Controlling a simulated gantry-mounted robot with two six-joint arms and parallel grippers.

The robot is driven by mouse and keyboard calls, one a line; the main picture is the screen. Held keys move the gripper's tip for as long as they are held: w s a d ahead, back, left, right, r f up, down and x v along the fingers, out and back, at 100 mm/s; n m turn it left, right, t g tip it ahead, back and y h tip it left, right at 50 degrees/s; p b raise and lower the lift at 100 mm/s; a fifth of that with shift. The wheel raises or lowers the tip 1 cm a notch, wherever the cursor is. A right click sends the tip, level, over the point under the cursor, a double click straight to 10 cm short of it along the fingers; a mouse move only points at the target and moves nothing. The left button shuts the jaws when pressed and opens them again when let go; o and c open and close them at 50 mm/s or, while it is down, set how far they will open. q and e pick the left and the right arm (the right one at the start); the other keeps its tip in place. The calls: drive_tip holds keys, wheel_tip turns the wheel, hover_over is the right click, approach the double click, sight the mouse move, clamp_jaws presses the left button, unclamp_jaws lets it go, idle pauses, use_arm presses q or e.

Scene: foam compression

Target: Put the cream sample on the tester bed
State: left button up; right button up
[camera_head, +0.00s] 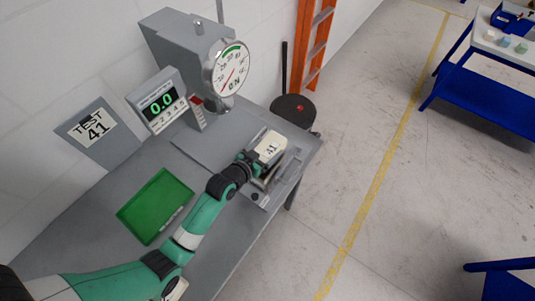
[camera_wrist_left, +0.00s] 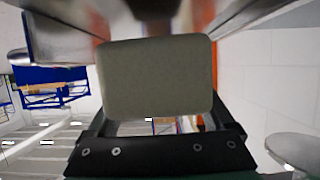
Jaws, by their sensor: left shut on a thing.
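My left gripper (camera_head: 267,162) is over the right end of the grey bench, near the right edge of the tester's grey base plate (camera_head: 205,146). It is shut on the cream sample (camera_head: 268,147), a pale block whose upper face reads A1. In the left wrist view the sample (camera_wrist_left: 155,78) fills the space between the fingers, its face in grey-beige shadow. I cannot tell whether the sample touches the surface below. My right gripper is not in view.
The tester's round dial (camera_head: 227,69) hangs over the plate, beside a display (camera_head: 160,104) reading 0.0. A green tray (camera_head: 155,206) lies empty on the bench. A black stool (camera_head: 293,112) and an orange ladder (camera_head: 314,40) stand behind. A blue table (camera_head: 490,95) holds small blocks.

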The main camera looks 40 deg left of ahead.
use_arm(q)
wheel_tip(320, 180, down, 2)
drive_tip(key=shift+s+f, duration=0.1)
drive_tip(key=shift+f, duration=0.15)
drive_tip(key=shift+r, duration=0.1)
drive_tip(key=shift+f+b, duration=0.25)
drive_tip(key=shift+b, duration=0.1)
drive_tip(key=o, duration=1)
drive_tip(key=shift+o, duration=0.2)
drive_tip(key=shift+r, duration=0.1)
drive_tip(key=shift+r, duration=0.1)
